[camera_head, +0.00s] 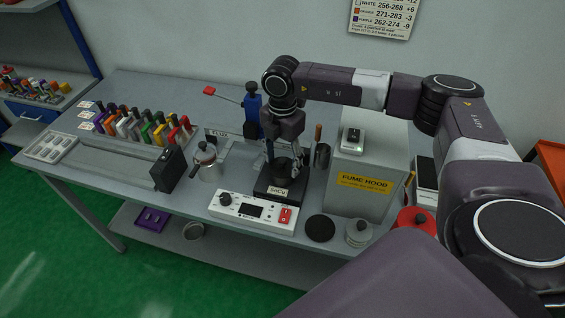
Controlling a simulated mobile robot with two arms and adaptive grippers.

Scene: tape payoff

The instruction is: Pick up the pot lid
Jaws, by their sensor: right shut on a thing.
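My right gripper (270,160) points straight down over a small dark pot (284,177) on a black heating base at the bench's front middle. Its fingers are shut on the pot lid at the top of the pot. The lid is small and dark here and mostly hidden by the fingers, so I cannot tell whether it is clear of the rim. My left gripper is not in view.
A white control box (253,212) with a red switch stands in front of the base. A grey fume hood box (368,165) is close on the right. A metal kettle (206,163) and a black block (169,168) stand left. A black disc (320,228) and metal jar (358,234) sit right.

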